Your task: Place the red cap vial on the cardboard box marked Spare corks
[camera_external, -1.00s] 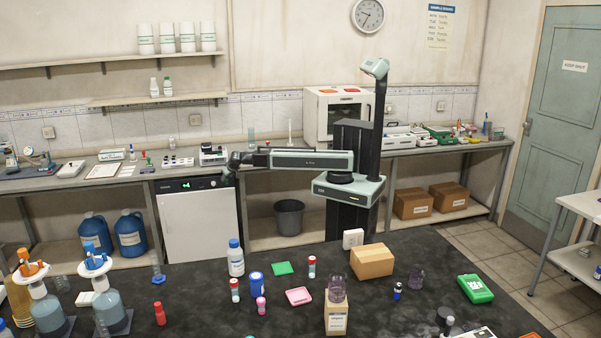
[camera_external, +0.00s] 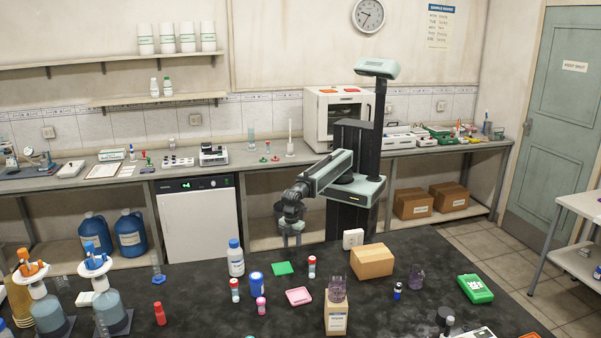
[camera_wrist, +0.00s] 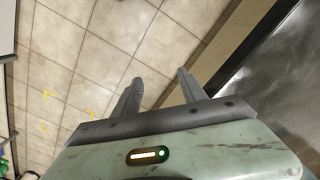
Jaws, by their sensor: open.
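Two white vials with red caps stand upright on the dark bench, one at left centre (camera_external: 235,290) and one farther back (camera_external: 312,267). I cannot tell which one the task names. A cardboard box (camera_external: 372,263) stands at the bench's back edge, with no readable marking. A smaller, taller cardboard box (camera_external: 337,318) at the front has a label too small to read and a glass beaker on top. My gripper (camera_external: 291,238) hangs behind the bench's back edge, apart from both vials. In the wrist view it (camera_wrist: 160,90) is open and empty over floor tiles.
Near the vials are a white bottle with a blue cap (camera_external: 236,260), a blue container (camera_external: 257,284), a pink-capped vial (camera_external: 261,306), a green pad (camera_external: 282,268) and a pink tray (camera_external: 299,296). A white block (camera_external: 353,238) stands beside the back box. The bench's front left middle is mostly clear.

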